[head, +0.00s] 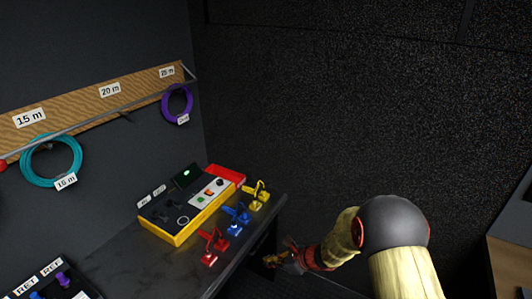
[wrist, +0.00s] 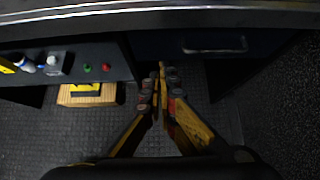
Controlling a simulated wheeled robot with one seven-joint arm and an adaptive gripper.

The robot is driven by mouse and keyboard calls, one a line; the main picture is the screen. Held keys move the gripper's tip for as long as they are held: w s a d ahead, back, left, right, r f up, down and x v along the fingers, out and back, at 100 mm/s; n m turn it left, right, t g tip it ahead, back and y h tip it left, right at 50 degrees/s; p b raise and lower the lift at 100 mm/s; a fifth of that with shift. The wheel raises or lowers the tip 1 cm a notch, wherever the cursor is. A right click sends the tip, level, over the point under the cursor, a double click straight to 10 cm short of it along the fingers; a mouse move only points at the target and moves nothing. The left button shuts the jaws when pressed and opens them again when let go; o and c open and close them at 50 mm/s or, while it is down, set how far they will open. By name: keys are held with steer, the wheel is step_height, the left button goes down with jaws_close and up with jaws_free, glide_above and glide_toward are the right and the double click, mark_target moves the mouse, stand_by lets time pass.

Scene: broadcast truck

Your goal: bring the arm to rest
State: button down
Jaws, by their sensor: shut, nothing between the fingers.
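My arm shows at the lower right of the head view, with a pale yellow sleeve and a dark round joint. My gripper (head: 279,258) is beyond the right front edge of the dark worktop, low and beside it. In the wrist view my gripper (wrist: 160,77) points toward the desk's underside, its two fingers together with nothing between them. A drawer front with a metal handle (wrist: 215,47) is just ahead and to the right of the fingertips.
A yellow-edged control box (head: 185,212) stands on the worktop (head: 128,262). Red (head: 211,246), blue (head: 237,216) and yellow (head: 258,195) clamp-like items stand near its edge. Teal (head: 50,160) and purple (head: 177,103) cable coils hang on the wall.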

steer(key=s+d+r+n+g+h, duration=0.1)
steer(key=s+r+n+g, duration=0.2)
steer(key=s+n, duration=0.35)
steer(key=s+r+n+g, duration=0.2)
steer(key=s+n, duration=0.3)
steer(key=s, duration=0.3)
steer(key=s+d+r+n+t+h, duration=0.2)
steer(key=s+d+r+n, duration=0.2)
steer(key=r, duration=0.5)
steer(key=s+d+r+n+t+h, duration=0.2)
steer(key=s+d+r+n+h, duration=0.1)
steer(key=s+d+r, duration=0.4)
steer(key=s+d+r+n+t+h, duration=0.1)
steer(key=s+d+r+n, duration=0.4)
steer(key=r, duration=0.8)
steer(key=shift+s+d+t+h, duration=0.4)
steer(key=shift+s+h, duration=0.3)
steer(key=shift+s, duration=0.25)
steer(key=shift+a+r, duration=0.1)
steer(key=shift+a, duration=0.05)
